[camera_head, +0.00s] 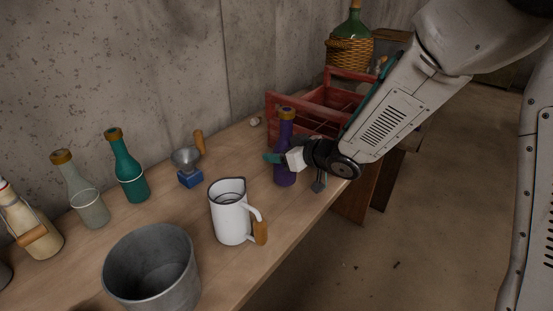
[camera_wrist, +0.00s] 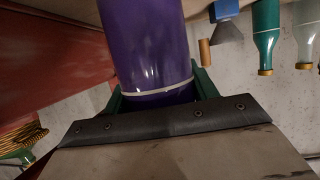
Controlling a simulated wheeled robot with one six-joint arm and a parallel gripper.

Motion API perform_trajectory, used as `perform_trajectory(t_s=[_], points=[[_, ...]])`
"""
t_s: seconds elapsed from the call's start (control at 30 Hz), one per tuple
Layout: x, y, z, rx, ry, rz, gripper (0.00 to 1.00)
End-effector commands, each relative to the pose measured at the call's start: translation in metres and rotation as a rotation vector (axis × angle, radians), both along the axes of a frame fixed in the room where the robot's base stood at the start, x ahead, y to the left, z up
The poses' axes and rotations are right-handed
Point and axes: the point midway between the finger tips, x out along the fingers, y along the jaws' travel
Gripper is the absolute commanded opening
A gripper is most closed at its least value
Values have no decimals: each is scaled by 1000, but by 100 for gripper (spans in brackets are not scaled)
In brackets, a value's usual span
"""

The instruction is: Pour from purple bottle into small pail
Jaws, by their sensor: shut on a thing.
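The purple bottle (camera_head: 285,150) with a gold-brown cap stands upright at the back part of the bench, beside the red crate. My gripper (camera_head: 284,160) is shut around its body from the right; the bottle also fills the middle of the wrist view (camera_wrist: 148,45), between the green fingers (camera_wrist: 160,94). I cannot tell whether its base touches the bench. A grey metal pail (camera_head: 185,289) stands open at the front of the bench, apart from the bottle. Its inside looks empty, though its floor is only partly visible.
A white pitcher (camera_head: 229,215) with a wooden handle stands between the bottle and pail. A blue-based scoop or funnel (camera_head: 190,178), teal bottle (camera_head: 131,170) and clear bottle (camera_head: 84,195) line the wall side. A red crate (camera_head: 316,119) is behind the bottle.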

Motion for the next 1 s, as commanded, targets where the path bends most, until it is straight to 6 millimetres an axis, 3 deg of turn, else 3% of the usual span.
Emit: perform_trajectory(t_s=[0.03, 0.13, 0.57, 0.6, 0.63, 1.0], points=[[-1, -4, -15, -3, 9, -3, 11], [1, -9, -27, -2, 7, -11, 11], [1, -9, -33, -1, 3, -10, 11], [1, -9, -34, -1, 5, -10, 69], [1, -9, -34, -2, 4, -9, 77], [-2, -11, -32, -1, 3, -9, 80]])
